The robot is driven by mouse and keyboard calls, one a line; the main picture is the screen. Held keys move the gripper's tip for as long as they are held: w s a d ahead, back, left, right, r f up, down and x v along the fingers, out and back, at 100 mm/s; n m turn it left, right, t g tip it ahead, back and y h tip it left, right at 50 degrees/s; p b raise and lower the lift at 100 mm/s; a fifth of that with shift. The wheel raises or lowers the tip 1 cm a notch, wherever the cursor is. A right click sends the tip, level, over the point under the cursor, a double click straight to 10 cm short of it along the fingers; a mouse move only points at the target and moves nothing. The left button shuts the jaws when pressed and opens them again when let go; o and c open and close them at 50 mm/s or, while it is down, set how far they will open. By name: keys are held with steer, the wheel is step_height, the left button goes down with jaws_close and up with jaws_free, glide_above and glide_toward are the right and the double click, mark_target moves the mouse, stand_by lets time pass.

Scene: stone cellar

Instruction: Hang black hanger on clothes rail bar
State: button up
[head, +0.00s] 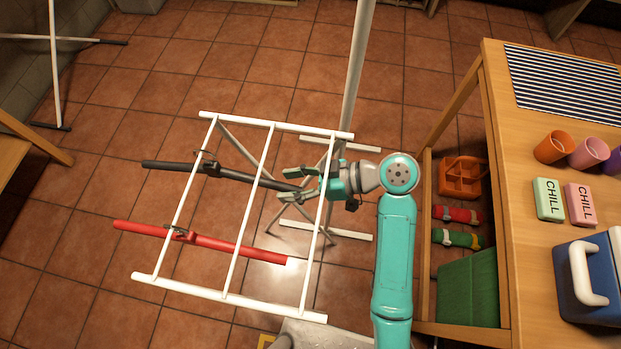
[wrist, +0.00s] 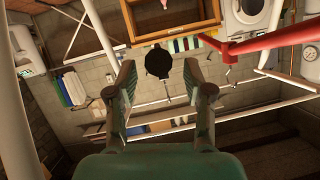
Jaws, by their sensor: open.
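The black hanger (head: 240,175) crosses the left bar of the white clothes rail (head: 172,238) in the head view. Its hook appears to be at that bar, but I cannot tell whether the bar carries it. My gripper (head: 289,184) is open at the hanger's right end, with a finger on either side. In the wrist view, my gripper (wrist: 160,82) shows its fingers spread wide, and the black hanger (wrist: 158,62) appears end-on as a dark shape between and beyond the tips. Contact with the fingers is not visible.
A red hanger (head: 220,244) is at the same bar, nearer the front. A wooden table (head: 500,140) with cups and a blue cooler (head: 590,283) stands on the right. A grey pole (head: 357,70) rises behind the rail.

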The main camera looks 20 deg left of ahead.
steer(key=shift+x, duration=1)
jaws_close()
